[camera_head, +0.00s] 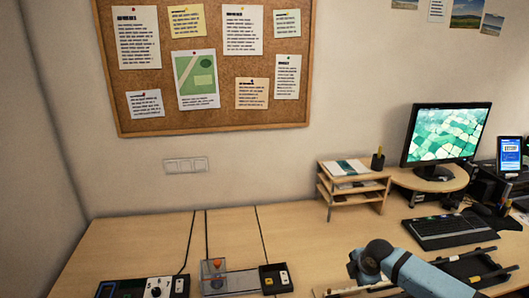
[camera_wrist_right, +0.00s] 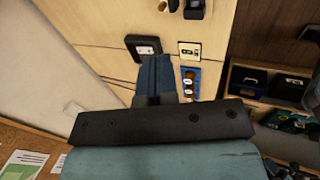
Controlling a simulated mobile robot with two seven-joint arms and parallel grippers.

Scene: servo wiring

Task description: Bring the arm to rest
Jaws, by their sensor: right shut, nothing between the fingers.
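My right arm (camera_head: 428,279), blue with a dark joint, comes in from the lower right in the head view, over the front of the desk. My right gripper (camera_wrist_right: 156,62) shows in the wrist view, its blue fingers shut together with nothing between them. The fingers lie in line with a small black box with a white face (camera_wrist_right: 144,46); I cannot tell the gap. A blue panel with round knobs (camera_wrist_right: 188,82) is beside the fingers. My left gripper is not in view.
A clear-walled fixture with an orange knob (camera_head: 217,265), a black switch box (camera_head: 275,279) and a panel with dials (camera_head: 145,288) stand at the desk's front. A wooden shelf (camera_head: 326,190), monitor (camera_head: 444,136) and keyboard (camera_head: 449,230) are farther right. The desk's back left is mostly clear.

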